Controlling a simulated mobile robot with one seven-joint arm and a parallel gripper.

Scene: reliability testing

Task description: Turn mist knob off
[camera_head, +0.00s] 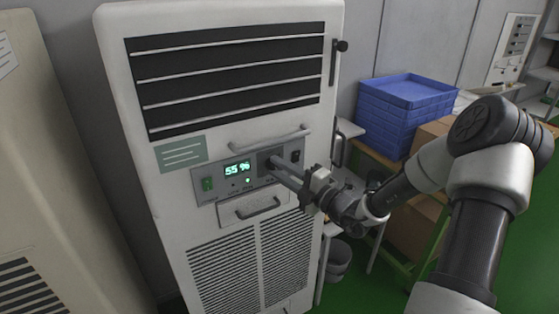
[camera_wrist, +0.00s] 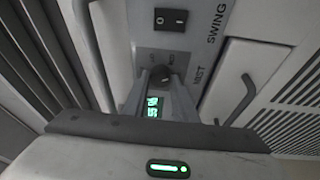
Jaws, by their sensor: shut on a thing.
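A white cabinet unit (camera_head: 185,222) carries a grey control panel (camera_head: 222,192) with a green display (camera_head: 237,168) reading 55 %. In the wrist view the dark round mist knob (camera_wrist: 166,73) sits beside its partly covered label (camera_wrist: 197,76). My gripper (camera_head: 275,164) reaches the panel from the right. In the wrist view its two fingers (camera_wrist: 162,80) stand on either side of the knob, shut on it. The fingers hide much of the knob in the head view, and I cannot read its setting.
A rocker switch (camera_wrist: 170,20) marked SWING sits close to the knob. A bar handle (camera_head: 268,139) juts out above the panel, and a drawer handle (camera_head: 258,209) below it. Blue stacked crates (camera_head: 400,110) and cardboard boxes (camera_head: 432,135) stand at the right.

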